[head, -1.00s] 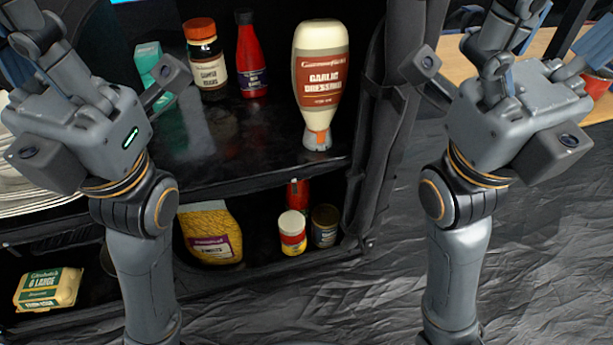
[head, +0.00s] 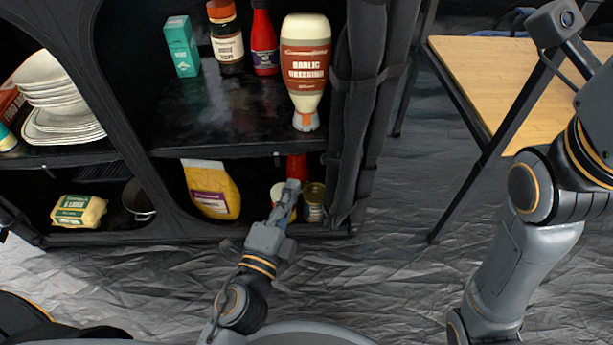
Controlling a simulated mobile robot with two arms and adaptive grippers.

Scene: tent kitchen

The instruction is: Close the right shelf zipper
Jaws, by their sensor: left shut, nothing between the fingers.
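The black fabric shelf (head: 185,148) fills the left and middle of the head view. Its right section is open, showing goods on two levels. Dark fabric, apparently the gathered door flap (head: 362,110), hangs along its right edge. I cannot make out the zipper or its pull. My left gripper (head: 291,188) is shut and empty, low in front of the right section.
A garlic dressing bottle (head: 305,70), a red bottle (head: 264,40), a brown jar (head: 226,45) and a teal box (head: 182,46) stand on the upper level. A wooden table (head: 490,70) stands right. The floor between shelf and table is clear.

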